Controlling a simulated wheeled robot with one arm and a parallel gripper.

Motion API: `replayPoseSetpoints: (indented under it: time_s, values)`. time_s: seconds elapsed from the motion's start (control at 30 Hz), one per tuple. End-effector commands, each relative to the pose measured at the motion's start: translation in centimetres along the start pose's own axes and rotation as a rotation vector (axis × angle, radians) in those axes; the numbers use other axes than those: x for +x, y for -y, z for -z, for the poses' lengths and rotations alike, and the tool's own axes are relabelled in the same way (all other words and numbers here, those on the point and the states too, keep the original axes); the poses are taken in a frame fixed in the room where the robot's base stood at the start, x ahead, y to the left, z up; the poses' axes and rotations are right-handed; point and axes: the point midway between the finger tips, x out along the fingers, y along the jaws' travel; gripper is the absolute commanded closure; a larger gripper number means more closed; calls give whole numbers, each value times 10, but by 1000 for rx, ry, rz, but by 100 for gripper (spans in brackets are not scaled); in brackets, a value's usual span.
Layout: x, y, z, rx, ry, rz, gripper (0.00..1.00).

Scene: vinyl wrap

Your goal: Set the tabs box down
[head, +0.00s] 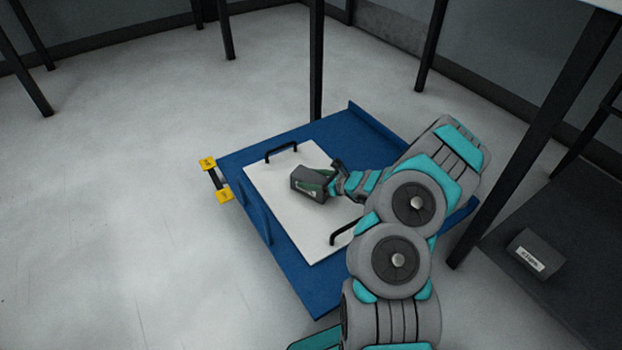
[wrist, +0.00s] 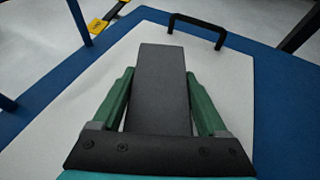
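The tabs box (head: 303,179) is a dark grey block, and its lettering is too small to read in the head view. My gripper (head: 325,182) has its green fingers on either side of the box. In the wrist view, the box (wrist: 162,85) lies between the two fingertips (wrist: 160,76), which appear to press on its sides. The box is over a white board (head: 268,178) with two black handles. I cannot tell whether the box touches the board or hangs just above it.
The white board lies on a blue platform (head: 232,165) with raised side pieces and a yellow-ended bar (head: 215,180) at its left. Another dark labelled box (head: 535,254) sits on a dark low surface at right. Black posts (head: 316,60) stand behind. The left floor is clear.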

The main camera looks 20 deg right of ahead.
Motion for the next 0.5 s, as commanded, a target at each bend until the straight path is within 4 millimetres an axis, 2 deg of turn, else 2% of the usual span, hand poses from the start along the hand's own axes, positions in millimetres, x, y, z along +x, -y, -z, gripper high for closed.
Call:
replayPoseSetpoints:
  time_s: [0.03,0.2,0.5]
  values:
    - [0,0,0,0,0,0,17]
    - [0,0,0,0,0,0,0]
    - [-2,0,-4,0,0,0,0]
